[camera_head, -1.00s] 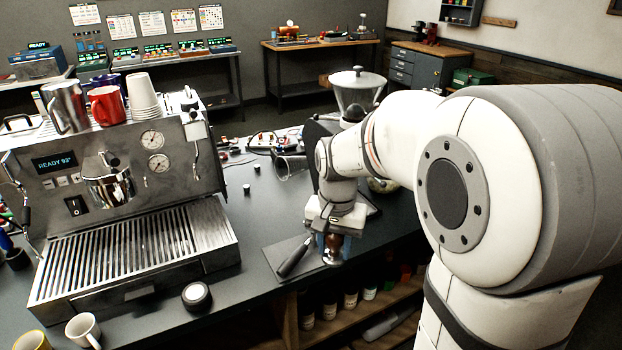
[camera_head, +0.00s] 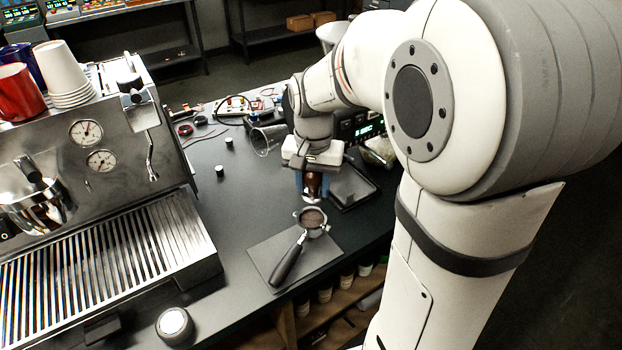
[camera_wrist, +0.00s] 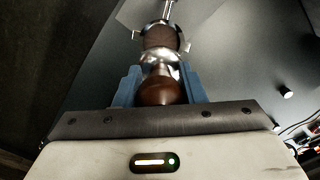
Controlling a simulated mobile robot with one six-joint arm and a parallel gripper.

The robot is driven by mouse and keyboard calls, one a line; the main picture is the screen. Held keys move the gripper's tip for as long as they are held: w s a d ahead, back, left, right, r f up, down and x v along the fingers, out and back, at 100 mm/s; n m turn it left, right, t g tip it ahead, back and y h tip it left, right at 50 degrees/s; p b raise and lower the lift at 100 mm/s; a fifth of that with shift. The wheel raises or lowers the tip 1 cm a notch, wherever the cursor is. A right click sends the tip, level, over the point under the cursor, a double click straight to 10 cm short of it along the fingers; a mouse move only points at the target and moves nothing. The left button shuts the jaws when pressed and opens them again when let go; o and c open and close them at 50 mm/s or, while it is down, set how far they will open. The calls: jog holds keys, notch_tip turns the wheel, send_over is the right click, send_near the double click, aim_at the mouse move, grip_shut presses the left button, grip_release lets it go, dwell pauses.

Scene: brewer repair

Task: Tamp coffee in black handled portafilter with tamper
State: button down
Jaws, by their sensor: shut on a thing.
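The black handled portafilter (camera_head: 290,258) lies on a dark mat, its handle toward the lower left and its basket (camera_head: 312,217) full of brown coffee. My gripper (camera_head: 312,186) is shut on the brown wooden handle of the tamper (camera_head: 312,183), whose metal base points down. The tamper is beyond the basket in the head view and looks apart from it. In the wrist view the blue fingers (camera_wrist: 158,88) hold the tamper's handle (camera_wrist: 164,92). The portafilter basket (camera_wrist: 160,37) shows past the tamper's base, partly hidden by it.
The espresso machine (camera_head: 120,240) fills the left. The dark mat (camera_head: 325,252) lies near the counter's front edge. A round puck-like item (camera_head: 174,324) sits at the front. A black tray (camera_head: 352,186) is right of my gripper. Small cylinders and a tipped glass (camera_head: 266,140) lie behind.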

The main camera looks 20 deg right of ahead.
aim_at(311, 197)
jog(key=shift+a+f+b, duration=0.2)
jog(key=shift+f+b, duration=1.7)
jog(key=shift+f, duration=0.85)
jog(key=shift+s, duration=0.2)
jog(key=shift+f+b, duration=0.75)
jog(key=shift+f, duration=0.35)
dwell(0.5)
dwell(0.4)
jog(key=c, duration=1.2)
grip_release()
jog(key=shift+c, duration=0.2)
jog(key=shift+r, duration=0.1)
jog(key=shift+r, duration=0.15)
jog(key=shift+r+p, duration=0.95)
